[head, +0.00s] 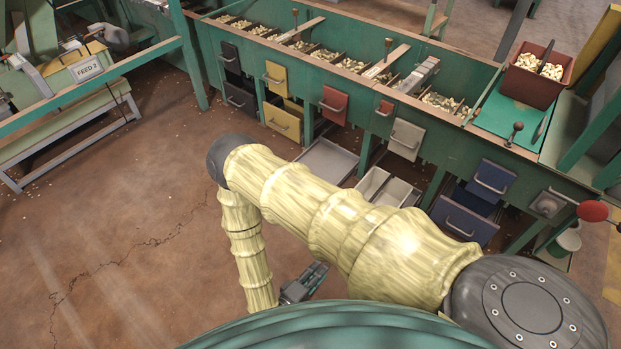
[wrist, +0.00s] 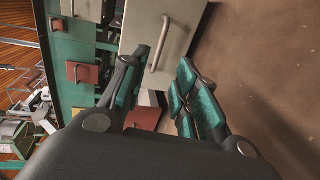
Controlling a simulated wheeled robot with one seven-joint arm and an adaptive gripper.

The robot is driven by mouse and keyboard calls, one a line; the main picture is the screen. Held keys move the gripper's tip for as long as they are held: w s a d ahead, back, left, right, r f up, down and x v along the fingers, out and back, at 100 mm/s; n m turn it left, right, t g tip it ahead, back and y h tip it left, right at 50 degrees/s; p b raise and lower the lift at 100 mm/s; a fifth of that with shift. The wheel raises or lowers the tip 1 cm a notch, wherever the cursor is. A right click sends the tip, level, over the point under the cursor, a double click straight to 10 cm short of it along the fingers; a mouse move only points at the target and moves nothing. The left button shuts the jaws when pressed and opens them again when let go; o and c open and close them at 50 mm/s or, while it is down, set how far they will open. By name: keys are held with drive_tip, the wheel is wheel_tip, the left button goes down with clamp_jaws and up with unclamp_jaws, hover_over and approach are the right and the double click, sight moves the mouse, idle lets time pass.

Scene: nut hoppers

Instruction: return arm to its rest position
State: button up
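My arm, in pale wood-grained segments (head: 330,215), reaches left across the head view, bends at a dark elbow joint and hangs down. My gripper (head: 306,282) is low, over the brown floor in front of the hopper bench, partly cut off behind my own body. In the wrist view my gripper (wrist: 162,78) has its fingers spread with a gap between them. Nothing is held in that gap. A pale drawer front with a metal handle (wrist: 165,30) lies beyond the fingertips; I cannot tell how far.
The green hopper bench (head: 455,148) holds nuts in compartments, with coloured drawers, including a grey one (head: 406,139) and a blue one (head: 492,180). A metal tray (head: 328,160) sits low before it. A red nut bin (head: 537,80) stands right. Floor (head: 130,230) at left is clear.

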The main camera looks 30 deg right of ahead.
drive_tip(key=s+a+r+m+g+y, duration=0.2)
drive_tip(key=s+r+m+g+y, duration=0.5)
drive_tip(key=s+y, duration=0.7)
wheel_tip(320, 180, up, 37)
drive_tip(key=n+t+p, duration=0.1)
drive_tip(key=n+p, duration=0.1)
drive_tip(key=p, duration=3.4)
drive_tip(key=shift+w+a+y, duration=0.15)
drive_tip(key=shift+w+y, duration=0.25)
drive_tip(key=shift+f, duration=0.1)
